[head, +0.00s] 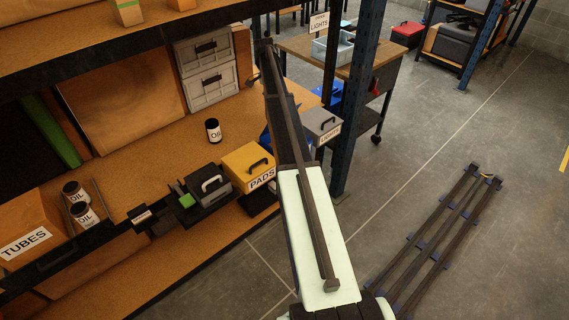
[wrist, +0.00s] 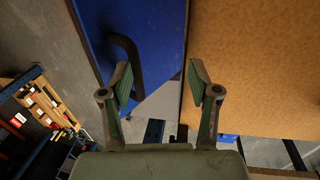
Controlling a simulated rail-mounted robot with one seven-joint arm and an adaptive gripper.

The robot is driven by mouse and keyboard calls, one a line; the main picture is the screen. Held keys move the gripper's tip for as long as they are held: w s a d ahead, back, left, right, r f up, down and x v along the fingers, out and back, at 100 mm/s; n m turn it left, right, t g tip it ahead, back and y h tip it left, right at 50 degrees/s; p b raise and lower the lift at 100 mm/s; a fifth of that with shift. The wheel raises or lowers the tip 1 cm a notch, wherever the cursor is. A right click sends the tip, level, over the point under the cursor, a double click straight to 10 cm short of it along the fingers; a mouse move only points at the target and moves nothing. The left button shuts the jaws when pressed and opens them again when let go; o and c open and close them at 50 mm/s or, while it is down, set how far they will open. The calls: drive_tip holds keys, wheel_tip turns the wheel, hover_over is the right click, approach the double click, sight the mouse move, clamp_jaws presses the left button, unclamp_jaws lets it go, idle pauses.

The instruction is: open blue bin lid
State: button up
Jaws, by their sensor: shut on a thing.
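In the wrist view a blue lid (wrist: 155,40) with a dark curved handle (wrist: 130,52) lies ahead of my gripper (wrist: 160,72). My fingers stand apart, with the blue surface between their tips; the left finger overlaps the handle's end, and the right finger is by the lid's right edge. My gripper is shut on part of the lid, but the exact contact is unclear. In the head view a sliver of the blue bin (head: 265,142) shows left of my arm, between the yellow and grey bins. My arm hides most of it, and my gripper is not clear there.
A blue upright post (head: 357,100) is close right of my arm.

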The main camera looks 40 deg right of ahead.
drive_tip(key=s+t, duration=0.1)
drive_tip(key=s+f+t, duration=0.1)
drive_tip(key=s, duration=0.2)
drive_tip(key=shift+s+f+t+b, duration=0.3)
drive_tip(key=shift+s+t+b, duration=0.05)
drive_tip(key=shift+t+b, duration=0.05)
drive_tip(key=s+d+f+t+b, duration=0.1)
drive_tip(key=s+f+b, duration=0.2)
drive_tip(key=s+f, duration=0.65)
wheel_tip(320, 180, up, 18)
drive_tip(key=s+f+b, duration=0.1)
drive_tip(key=s+b, duration=0.2)
drive_tip(key=s+a+f+n+g+y+p, duration=0.1)
drive_tip(key=s+a+f+n+p, duration=0.1)
drive_tip(key=a+f, duration=1)
wheel_tip(320, 180, down, 4)
drive_tip(key=shift+s+a+r+n+g+p, duration=0.15)
drive_tip(key=shift+s+n+g+p, duration=0.15)
drive_tip(key=shift+n+p, duration=0.4)
drive_tip(key=shift+w, duration=0.1)
